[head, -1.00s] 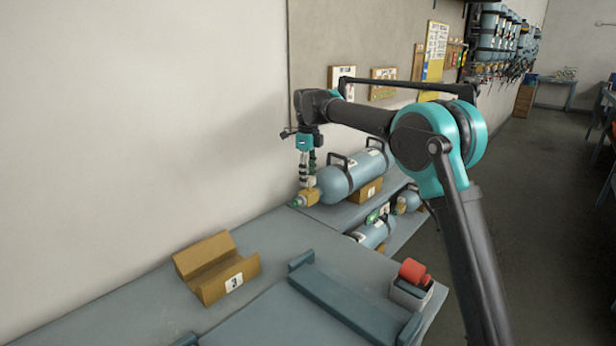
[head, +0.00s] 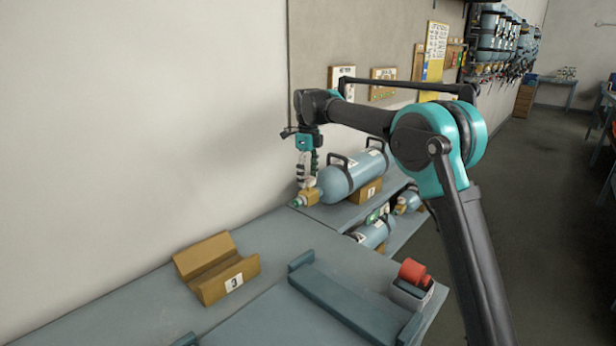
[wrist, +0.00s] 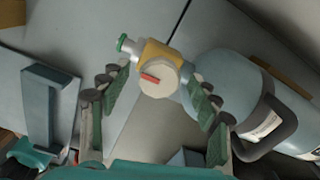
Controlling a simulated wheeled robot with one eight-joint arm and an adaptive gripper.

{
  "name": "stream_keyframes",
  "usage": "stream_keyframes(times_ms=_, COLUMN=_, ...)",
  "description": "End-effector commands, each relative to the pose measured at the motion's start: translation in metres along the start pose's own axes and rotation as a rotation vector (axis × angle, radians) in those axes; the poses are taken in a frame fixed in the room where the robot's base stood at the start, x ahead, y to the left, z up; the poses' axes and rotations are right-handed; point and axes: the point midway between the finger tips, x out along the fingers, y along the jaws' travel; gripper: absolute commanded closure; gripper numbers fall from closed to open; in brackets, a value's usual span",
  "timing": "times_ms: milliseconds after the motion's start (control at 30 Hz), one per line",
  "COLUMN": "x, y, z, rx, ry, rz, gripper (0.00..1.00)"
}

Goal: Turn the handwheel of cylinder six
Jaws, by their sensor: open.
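A pale blue cylinder (head: 350,176) lies on its side on the bench against the wall, with black handles and a wooden cradle. I cannot read its number for sure. Its brass valve (head: 304,197) points left, with a green-capped outlet that shows in the wrist view (wrist: 123,43). The handwheel (wrist: 158,78) is a pale round knob with a red mark, facing the wrist camera. My gripper (head: 307,181) points down over the valve. In the wrist view, its green-padded fingers stand open on either side of the handwheel, with gaps visible at both sides.
An empty wooden cradle marked 3 (head: 216,268) sits on the near bench. A blue-grey tray (head: 345,300) and a red roller in a holder (head: 413,272) are to its right. More cylinders (head: 371,233) lie on a lower shelf. The wall is close behind my gripper.

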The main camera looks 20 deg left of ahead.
Motion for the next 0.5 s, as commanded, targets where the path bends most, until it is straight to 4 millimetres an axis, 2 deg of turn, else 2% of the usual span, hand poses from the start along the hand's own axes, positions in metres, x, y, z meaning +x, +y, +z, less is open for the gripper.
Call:
stream_keyframes(times_ms=267, x=-0.009, y=0.0, z=0.0, rx=0.0, ry=0.0, rz=0.0, gripper=0.38)
stream_keyframes(times_ms=367, x=-0.023, y=0.0, z=0.0, rx=0.0, ry=0.0, rz=0.0, gripper=0.38)
stream_keyframes(times_ms=500, x=-0.052, y=0.0, z=0.0, rx=0.0, ry=0.0, rz=0.0, gripper=0.38)
